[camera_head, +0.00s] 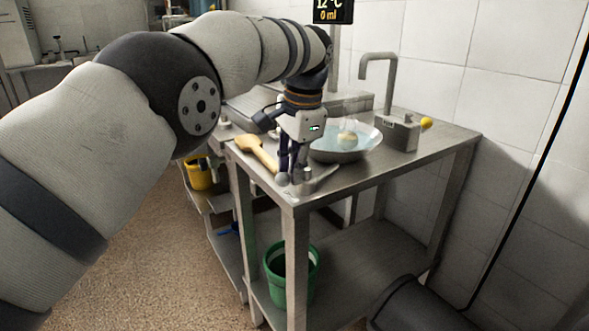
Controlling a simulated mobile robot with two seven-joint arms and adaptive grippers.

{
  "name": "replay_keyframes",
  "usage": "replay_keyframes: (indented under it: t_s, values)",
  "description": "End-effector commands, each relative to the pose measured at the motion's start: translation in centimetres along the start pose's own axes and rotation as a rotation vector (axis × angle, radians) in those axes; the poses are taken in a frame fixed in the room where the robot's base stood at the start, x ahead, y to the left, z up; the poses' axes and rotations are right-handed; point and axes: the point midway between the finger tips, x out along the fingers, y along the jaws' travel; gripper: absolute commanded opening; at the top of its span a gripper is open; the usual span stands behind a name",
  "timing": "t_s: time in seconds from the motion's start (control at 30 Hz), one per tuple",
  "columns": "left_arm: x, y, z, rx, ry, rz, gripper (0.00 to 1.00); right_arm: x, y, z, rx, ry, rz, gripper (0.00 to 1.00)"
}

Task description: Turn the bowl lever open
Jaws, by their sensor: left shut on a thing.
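A metal bowl (349,155) with bluish water and a pale round thing in it sits on the steel table. A small metal lever (322,181) stands at the table's near corner, in front of the bowl, with a rounded end at its left. My left gripper (291,176) points down at this corner and is shut on the lever; its fingers hide part of it. How far the lever is turned is hard to tell. My right gripper is out of view.
A wooden tool (256,153) lies left of my gripper. A green bucket (302,283) stands on the lower shelf, a yellow bucket (198,175) farther left. Tiled wall bounds the right.

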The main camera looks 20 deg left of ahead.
Motion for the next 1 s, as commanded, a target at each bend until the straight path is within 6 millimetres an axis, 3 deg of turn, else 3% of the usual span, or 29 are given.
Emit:
replay_keyframes:
  t_s: [0.57,0.6,0.7,1.0]
  values:
    - [0.27,0.45,0.23,-0.028,-0.019,0.014,0.0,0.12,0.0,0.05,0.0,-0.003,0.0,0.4]
    - [0.29,0.47,0.23,-0.028,-0.019,0.015,0.26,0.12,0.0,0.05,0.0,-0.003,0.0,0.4]
    - [0.27,0.44,0.2,-0.027,-0.018,0.014,0.44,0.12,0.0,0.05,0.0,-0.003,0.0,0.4]
    - [0.13,0.31,0.11,-0.026,-0.013,0.009,0.44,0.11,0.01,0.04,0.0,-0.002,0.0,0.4]
